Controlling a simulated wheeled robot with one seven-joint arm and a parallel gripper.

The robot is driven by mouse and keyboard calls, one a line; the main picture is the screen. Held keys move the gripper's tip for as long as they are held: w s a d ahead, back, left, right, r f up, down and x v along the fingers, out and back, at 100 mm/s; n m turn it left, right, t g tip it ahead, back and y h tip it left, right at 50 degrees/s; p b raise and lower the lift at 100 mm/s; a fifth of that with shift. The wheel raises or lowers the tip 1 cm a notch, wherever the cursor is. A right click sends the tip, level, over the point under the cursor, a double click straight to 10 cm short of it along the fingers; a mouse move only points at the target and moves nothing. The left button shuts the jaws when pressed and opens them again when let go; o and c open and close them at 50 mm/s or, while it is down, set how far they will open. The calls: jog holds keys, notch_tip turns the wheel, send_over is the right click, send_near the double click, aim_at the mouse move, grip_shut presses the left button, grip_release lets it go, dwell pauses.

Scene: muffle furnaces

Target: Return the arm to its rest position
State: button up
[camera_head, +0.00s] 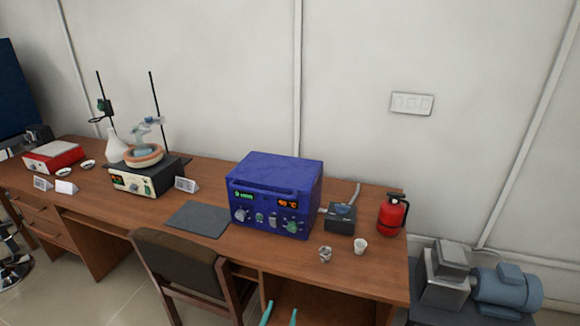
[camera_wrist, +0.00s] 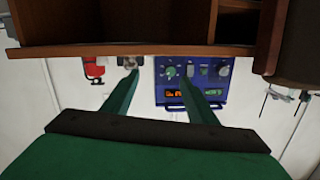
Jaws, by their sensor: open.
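My gripper (camera_head: 280,313) shows at the bottom edge of the head view as two teal fingertips, apart, with nothing between them. It is in front of the wooden desk (camera_head: 350,275), right of the chair. In the wrist view, which is upside down, the two green fingers of my gripper (camera_wrist: 158,77) are spread and empty. They point toward the desk front and the blue furnace (camera_wrist: 208,107) seen beyond it. The blue furnace (camera_head: 262,200) stands shut on the desk with lit displays. The rest of my arm is hidden in the head view.
A brown chair (camera_head: 178,262) stands left of my gripper. Two small crucibles (camera_head: 325,254) (camera_head: 360,246), a black box (camera_head: 341,217) and a red extinguisher (camera_head: 392,214) sit right of the furnace. A dark mat (camera_head: 198,219) lies left of it. A pump (camera_head: 505,288) stands right of the desk.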

jog(key=s+f+n+g+y, duration=0.1)
jog(key=s+f+n+y, duration=0.15)
jog(key=s, duration=0.95)
jog(key=s+f+n+g+y, duration=0.1)
jog(key=s+f, duration=0.2)
jog(key=s, duration=0.9)
jog(key=s+d+r, duration=0.1)
jog(key=s+r, duration=0.6)
jog(key=s, duration=0.3)
jog(key=s+d+r+t, duration=0.1)
jog(key=s+d+r, duration=0.1)
jog(key=s+r, duration=0.5)
jog(key=s, duration=0.3)
jog(key=shift+n, duration=0.35)
